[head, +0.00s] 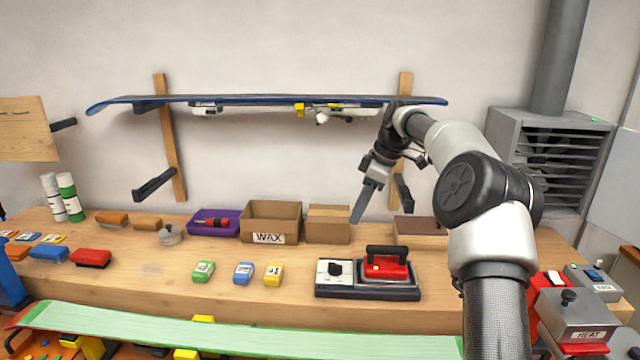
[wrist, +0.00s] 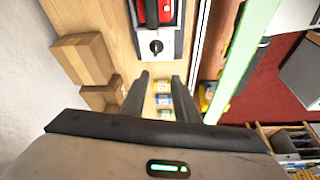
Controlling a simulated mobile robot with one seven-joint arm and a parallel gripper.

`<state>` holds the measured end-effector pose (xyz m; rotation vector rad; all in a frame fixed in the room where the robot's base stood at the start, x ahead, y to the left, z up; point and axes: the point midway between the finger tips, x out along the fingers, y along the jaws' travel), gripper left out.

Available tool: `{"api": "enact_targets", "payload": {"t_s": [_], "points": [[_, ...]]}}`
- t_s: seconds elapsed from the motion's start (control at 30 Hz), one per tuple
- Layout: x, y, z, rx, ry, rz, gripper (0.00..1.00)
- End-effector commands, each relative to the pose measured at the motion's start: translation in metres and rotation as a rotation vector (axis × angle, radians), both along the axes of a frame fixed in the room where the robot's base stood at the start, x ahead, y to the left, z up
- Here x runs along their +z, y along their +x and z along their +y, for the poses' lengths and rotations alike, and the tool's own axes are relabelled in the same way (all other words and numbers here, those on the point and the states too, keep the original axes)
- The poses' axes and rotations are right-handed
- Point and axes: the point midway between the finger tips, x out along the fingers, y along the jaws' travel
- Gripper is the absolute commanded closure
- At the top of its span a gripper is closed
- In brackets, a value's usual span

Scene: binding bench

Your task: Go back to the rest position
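My gripper (head: 358,205) hangs in the air above the back of the bench, in front of the wall and below the snowboard rack. In the wrist view my gripper (wrist: 161,80) has its two dark fingers apart, with nothing between them. The wax blocks seen through the gap lie on the bench, well away from the fingers. In the head view my arm comes in from the right. The fingertips touch nothing that I can see.
Below are an open box marked WAX (head: 270,222), a smaller carton (head: 328,224) and a red iron (head: 388,266) on its stand. Green, blue and yellow wax blocks (head: 243,273) lie left of it. A dark snowboard (head: 270,99) rests above on wall brackets.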

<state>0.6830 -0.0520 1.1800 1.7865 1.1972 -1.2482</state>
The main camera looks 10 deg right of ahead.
Motion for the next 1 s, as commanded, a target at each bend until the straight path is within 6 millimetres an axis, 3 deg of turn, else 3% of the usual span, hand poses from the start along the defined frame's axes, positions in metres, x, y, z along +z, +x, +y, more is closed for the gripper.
{"api": "enact_targets", "payload": {"t_s": [0.03,0.2,0.53,0.77,1.0], "points": [[0.019,-0.009,0.013,-0.013,-0.029,-0.002,0.72],[0.063,-0.052,0.045,-0.126,-0.122,0.003,0.72],[0.120,-0.163,0.070,-0.439,-0.217,-0.043,0.72],[0.132,-0.252,0.066,-0.696,-0.193,-0.094,0.72],[0.116,-0.343,0.056,-0.964,-0.076,-0.130,0.72]]}}
